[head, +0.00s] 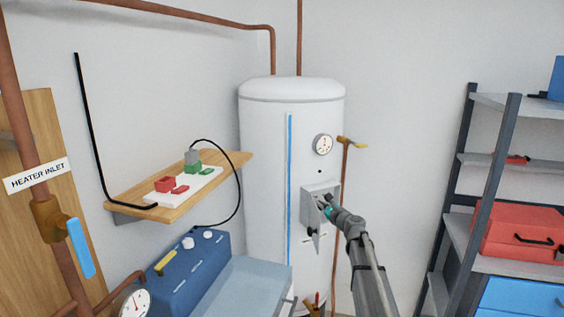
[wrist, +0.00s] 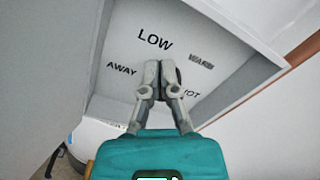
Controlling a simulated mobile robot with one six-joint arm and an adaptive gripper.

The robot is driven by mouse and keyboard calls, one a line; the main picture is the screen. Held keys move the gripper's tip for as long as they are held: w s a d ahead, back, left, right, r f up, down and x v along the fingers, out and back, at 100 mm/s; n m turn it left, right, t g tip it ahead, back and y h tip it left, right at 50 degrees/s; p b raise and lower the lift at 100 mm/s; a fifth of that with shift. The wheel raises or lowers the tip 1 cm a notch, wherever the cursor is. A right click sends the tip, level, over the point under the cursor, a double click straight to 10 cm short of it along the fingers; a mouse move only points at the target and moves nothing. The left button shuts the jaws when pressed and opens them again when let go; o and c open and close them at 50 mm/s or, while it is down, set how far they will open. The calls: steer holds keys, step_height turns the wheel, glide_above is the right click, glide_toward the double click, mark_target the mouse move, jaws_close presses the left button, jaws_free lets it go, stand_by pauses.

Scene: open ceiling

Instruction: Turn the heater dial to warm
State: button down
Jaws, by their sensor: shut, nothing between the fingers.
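The white heater tank (head: 265,150) stands in the corner with a small open grey control box (head: 334,188) on its front. In the wrist view the box's back panel (wrist: 125,45) carries the labels AWAY, LOW, WARM and HOT in an arc. A dark round part, apparently the dial (wrist: 179,76), shows just right of my fingertips. The fingers hide most of it, so its pointer cannot be read. My gripper (wrist: 158,68) is shut with its fingertips inside the box, in front of or against the dial; contact cannot be told. It also shows in the head view (head: 324,206).
The box walls (wrist: 240,80) surround my fingers closely. A blue workbench unit (head: 190,265) and a wooden shelf (head: 215,175) are left; metal shelving (head: 480,160) with a red toolbox (head: 520,228) is right.

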steer(key=shift+w+d+r, duration=0.1)
steer(key=shift+d+r, duration=0.05)
steer(key=shift+d, duration=0.1)
steer(key=shift+a+r+p, duration=0.15)
steer(key=shift+r+p, duration=0.2)
steer(key=shift+p, duration=0.1)
stand_by(0.5)
steer(key=v, duration=0.6)
stand_by(0.4)
steer(key=shift+f, duration=0.1)
